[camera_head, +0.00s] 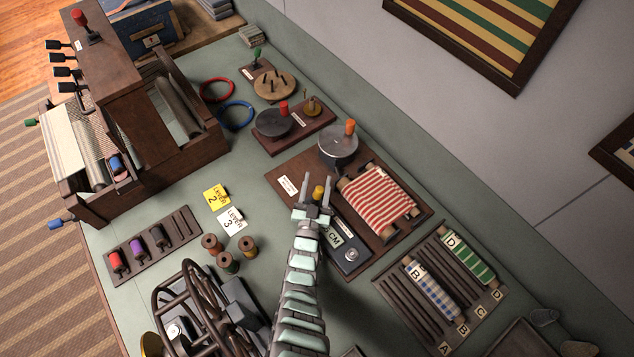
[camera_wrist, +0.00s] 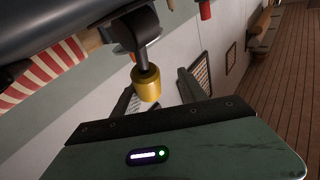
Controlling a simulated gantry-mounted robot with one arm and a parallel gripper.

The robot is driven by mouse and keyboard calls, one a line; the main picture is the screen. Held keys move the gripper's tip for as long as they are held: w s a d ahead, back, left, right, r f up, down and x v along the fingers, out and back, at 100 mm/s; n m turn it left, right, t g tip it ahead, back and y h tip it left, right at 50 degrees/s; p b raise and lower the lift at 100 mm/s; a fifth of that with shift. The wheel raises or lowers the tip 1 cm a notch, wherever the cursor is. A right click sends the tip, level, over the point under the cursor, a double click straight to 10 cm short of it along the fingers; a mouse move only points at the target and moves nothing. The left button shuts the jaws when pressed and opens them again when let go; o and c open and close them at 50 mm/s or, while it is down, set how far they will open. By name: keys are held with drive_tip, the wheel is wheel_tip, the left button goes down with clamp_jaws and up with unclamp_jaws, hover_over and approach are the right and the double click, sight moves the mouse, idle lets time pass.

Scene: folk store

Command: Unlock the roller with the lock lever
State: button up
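The roller (camera_head: 374,205) carries red-and-white striped cloth and lies on a dark wooden board (camera_head: 283,180); its striped cloth (camera_wrist: 45,72) fills the left of the wrist view. A yellow knob (camera_head: 318,191), which looks like the lock lever's end, stands at the roller's left side. In the wrist view the knob (camera_wrist: 147,88) sits on a short grey stem from a dark pivot. My gripper (camera_head: 318,180) is open, with one finger on each side of the knob. A gap shows between knob and right finger; I cannot tell whether the left finger touches it.
An orange-handled crank disc (camera_head: 338,142) stands behind the knob on the same board. A dark device with a CM label (camera_head: 345,252) lies right of my wrist. A rack with striped rolls (camera_head: 405,307) is at the right. Thread spools (camera_head: 228,262) stand left of my arm.

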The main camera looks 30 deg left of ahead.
wheel_tip(320, 180, up, 19)
drive_tip(key=p, duration=1.3)
drive_tip(key=shift+f, duration=0.2)
